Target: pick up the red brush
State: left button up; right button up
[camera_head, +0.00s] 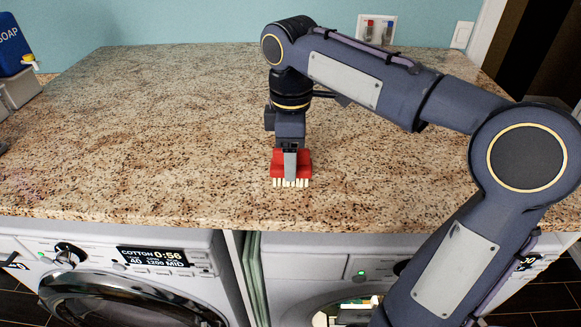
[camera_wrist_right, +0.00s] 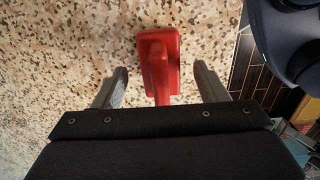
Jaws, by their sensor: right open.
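The red brush (camera_head: 305,160) lies on the granite counter near its front edge, with pale bristles showing toward the front. My right gripper (camera_head: 290,172) is directly over it, pointing down, and hides part of its middle. In the right wrist view the red brush (camera_wrist_right: 158,58) shows its block and handle between the two spread fingers of my right gripper (camera_wrist_right: 160,88). There is a gap on each side, so the fingers do not touch it. My left gripper is not in view.
The granite counter (camera_head: 150,130) is mostly bare. A blue soap container (camera_head: 12,45) stands at the far left. Two front-loading washing machines (camera_head: 130,285) sit under the counter. A wall socket plate (camera_head: 376,29) is at the back.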

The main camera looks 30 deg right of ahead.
jog(key=shift+f, duration=0.7)
jog(key=c, duration=1.1)
jog(key=shift+r, duration=0.1)
jog(key=shift+r, duration=0.5)
jog(key=r, duration=0.2)
jog(key=shift+s+a+r, duration=0.15)
jog(key=shift+s+r, duration=0.1)
jog(key=shift+r, duration=0.15)
jog(key=s+a+r, duration=0.2)
jog(key=s+r, duration=0.1)
jog(key=s, duration=0.1)
jog(key=s+a+r, duration=0.2)
jog(key=s+r, duration=0.1)
jog(key=s, duration=0.1)
jog(key=s+a+r, duration=0.2)
jog(key=s+r, duration=0.1)
jog(key=s, duration=0.1)
jog(key=shift+a, duration=0.3)
jog(key=shift+w, duration=0.1)
